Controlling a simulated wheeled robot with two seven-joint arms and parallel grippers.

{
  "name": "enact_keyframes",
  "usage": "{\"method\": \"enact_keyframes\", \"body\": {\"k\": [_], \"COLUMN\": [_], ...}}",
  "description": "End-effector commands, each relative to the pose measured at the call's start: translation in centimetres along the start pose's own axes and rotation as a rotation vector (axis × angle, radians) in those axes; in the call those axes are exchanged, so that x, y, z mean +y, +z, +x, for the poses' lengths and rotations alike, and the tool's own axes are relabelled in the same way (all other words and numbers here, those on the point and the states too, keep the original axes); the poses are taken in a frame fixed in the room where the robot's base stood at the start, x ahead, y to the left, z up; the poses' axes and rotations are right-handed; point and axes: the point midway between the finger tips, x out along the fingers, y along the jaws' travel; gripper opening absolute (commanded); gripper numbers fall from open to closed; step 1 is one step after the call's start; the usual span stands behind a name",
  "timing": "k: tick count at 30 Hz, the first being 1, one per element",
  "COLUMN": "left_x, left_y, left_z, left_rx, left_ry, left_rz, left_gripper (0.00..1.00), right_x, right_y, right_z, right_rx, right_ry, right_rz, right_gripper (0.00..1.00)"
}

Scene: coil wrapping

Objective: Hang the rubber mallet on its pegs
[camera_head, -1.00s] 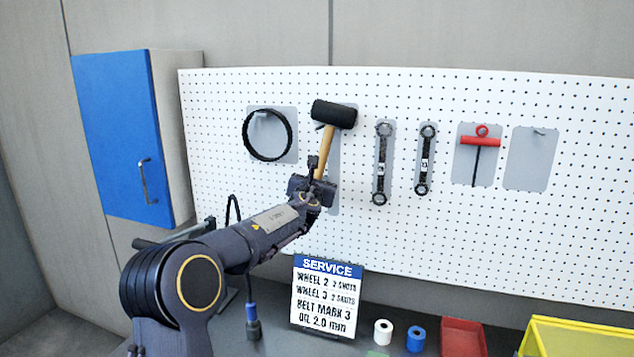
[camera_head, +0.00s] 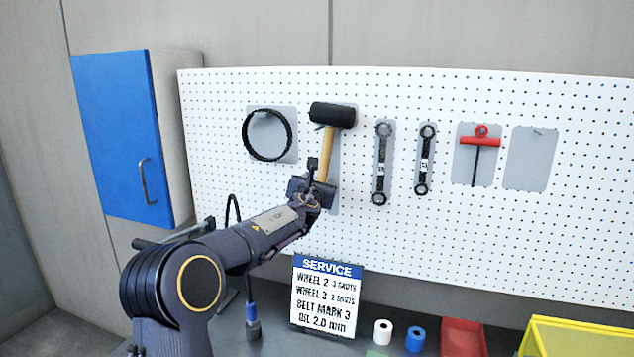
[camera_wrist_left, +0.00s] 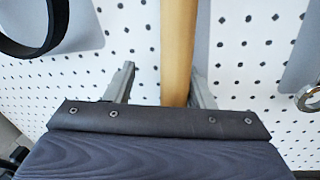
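The rubber mallet (camera_head: 332,115) has a black head and a wooden handle. In the head view it is upright in front of a grey backing plate on the pegboard, head up, handle down and slightly tilted. A small peg tip (camera_head: 318,127) shows under the head's left side; I cannot tell how fully the head rests on the pegs. My left gripper (camera_head: 318,184) is at the lower handle. In the left wrist view the handle (camera_wrist_left: 177,50) stands between the open fingers (camera_wrist_left: 160,88), close to the right finger, with a gap to the left one. My right gripper is not in view.
A black ring (camera_head: 267,135) hangs left of the mallet. Two wrenches (camera_head: 381,165) and a red T-handle tool (camera_head: 480,142) hang to the right, beside an empty grey plate (camera_head: 531,160). A service sign (camera_head: 325,297), rolls and bins stand below. A blue cabinet (camera_head: 115,140) is left.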

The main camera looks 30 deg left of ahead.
Motion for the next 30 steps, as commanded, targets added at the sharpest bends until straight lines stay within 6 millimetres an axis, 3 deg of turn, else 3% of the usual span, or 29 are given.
{"method": "enact_keyframes", "body": {"k": [7, 19, 30], "left_x": [0.0, 0.0, 0.1], "left_y": [-0.1, -0.1, 0.0], "left_z": [-1.0, -7.1, -7.8], "left_rx": [-0.001, -0.001, 0.000], "left_ry": [0.000, 0.000, 0.002], "left_rz": [0.001, 0.000, 0.000], "left_gripper": [0.48, 0.48, 0.48], "right_x": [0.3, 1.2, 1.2], "right_y": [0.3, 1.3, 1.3], "right_z": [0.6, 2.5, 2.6], "right_rx": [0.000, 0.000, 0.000], "right_ry": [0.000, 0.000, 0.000], "right_rz": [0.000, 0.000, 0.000], "right_gripper": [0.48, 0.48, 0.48]}}
